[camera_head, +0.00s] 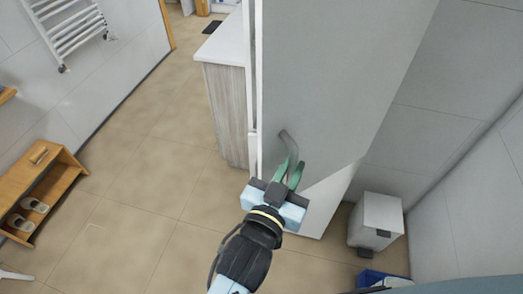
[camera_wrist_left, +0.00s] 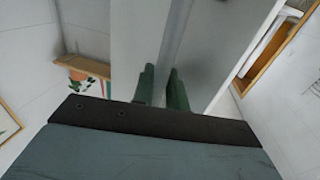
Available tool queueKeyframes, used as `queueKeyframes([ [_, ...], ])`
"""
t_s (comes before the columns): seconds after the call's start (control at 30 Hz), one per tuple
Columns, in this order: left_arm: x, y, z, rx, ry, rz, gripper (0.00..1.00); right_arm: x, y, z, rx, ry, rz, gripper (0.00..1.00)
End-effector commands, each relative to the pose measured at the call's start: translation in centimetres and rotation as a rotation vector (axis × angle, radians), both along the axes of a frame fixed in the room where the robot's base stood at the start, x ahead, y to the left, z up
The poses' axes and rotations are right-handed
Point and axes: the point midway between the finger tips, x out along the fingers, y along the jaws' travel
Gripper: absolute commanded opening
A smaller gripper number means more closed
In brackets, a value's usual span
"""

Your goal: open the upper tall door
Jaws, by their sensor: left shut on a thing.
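The tall door (camera_head: 330,80) is a flat light-grey panel that fills the upper middle of the head view. Its grey bar handle (camera_head: 288,143) is near the door's left edge. My left gripper (camera_head: 290,174) has green fingers on either side of the handle and is shut on it. In the left wrist view, the two green fingers (camera_wrist_left: 162,88) flank the handle bar (camera_wrist_left: 175,45), which runs upward along the door panel. The lower end of the handle is hidden by the fingers. My right gripper is in neither view.
A counter with a wood-grain side (camera_head: 227,110) stands left of the door. A white bin (camera_head: 378,222) and a blue box (camera_head: 375,278) are at the lower right. A wooden shoe rack (camera_head: 40,190) stands at the far left. The tiled floor (camera_head: 140,190) between is clear.

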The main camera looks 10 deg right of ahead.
Motion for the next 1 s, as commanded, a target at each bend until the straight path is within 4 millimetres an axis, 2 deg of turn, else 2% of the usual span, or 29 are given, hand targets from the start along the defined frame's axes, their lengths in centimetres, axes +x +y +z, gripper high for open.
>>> queueKeyframes([
  [0.2,-1.1,-1.2,0.1,0.001,-0.004,-0.019,0.0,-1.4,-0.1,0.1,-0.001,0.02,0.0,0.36],
  [0.53,-1.1,-1.2,0.1,0.0,-0.004,-0.017,0.0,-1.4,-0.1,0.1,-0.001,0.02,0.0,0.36],
  [0.57,-1.1,-1.2,0.1,0.0,-0.004,-0.017,0.16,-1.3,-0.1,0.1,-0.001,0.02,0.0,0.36],
  [0.7,-1.1,-1.1,0.1,0.0,-0.003,-0.016,0.32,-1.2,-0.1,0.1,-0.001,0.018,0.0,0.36],
  [1.0,-1.1,-1.0,0.0,0.002,-0.001,-0.016,0.32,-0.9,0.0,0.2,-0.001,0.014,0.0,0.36],
])
